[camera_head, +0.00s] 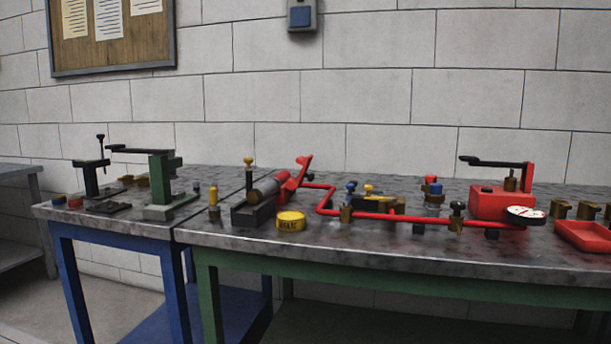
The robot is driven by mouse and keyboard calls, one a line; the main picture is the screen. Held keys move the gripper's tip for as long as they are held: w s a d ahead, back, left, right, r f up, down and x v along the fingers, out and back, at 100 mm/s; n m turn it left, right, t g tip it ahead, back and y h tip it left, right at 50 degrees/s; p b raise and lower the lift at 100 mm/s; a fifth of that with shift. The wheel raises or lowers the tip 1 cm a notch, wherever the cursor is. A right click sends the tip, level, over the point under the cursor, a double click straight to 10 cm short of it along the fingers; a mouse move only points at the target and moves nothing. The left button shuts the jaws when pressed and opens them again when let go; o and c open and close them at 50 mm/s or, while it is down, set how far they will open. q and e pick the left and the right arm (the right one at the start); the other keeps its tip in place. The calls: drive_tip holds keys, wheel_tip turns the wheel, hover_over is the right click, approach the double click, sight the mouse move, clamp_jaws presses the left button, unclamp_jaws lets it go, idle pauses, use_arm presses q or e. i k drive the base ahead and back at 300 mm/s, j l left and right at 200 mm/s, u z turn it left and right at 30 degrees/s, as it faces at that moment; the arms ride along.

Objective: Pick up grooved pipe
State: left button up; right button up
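No part is clearly marked as the grooved pipe, and grooves are too small to make out. A red bent pipe (410,218) runs along the front middle of the right table, from near a red lever piece (296,178) to below a round white gauge (526,215). A short grey cylinder (265,189) lies tilted on a dark block (253,212) at the left of the same table, beside the red lever piece. Neither of my grippers is in view.
The right table (400,250) has green legs; a blue-framed table (120,226) adjoins it on the left. A yellow round tin (291,221), a red pump unit (490,202), a red tray (585,236) and a green stand (160,190) crowd the tops. The front edge is mostly clear.

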sight(255, 196)
drive_tip(key=i+j+z, duration=0.1)
drive_tip(key=i+j, duration=0.3)
drive_tip(key=i+j+z, duration=0.15)
drive_tip(key=i+j, duration=0.2)
drive_tip(key=j, duration=0.15)
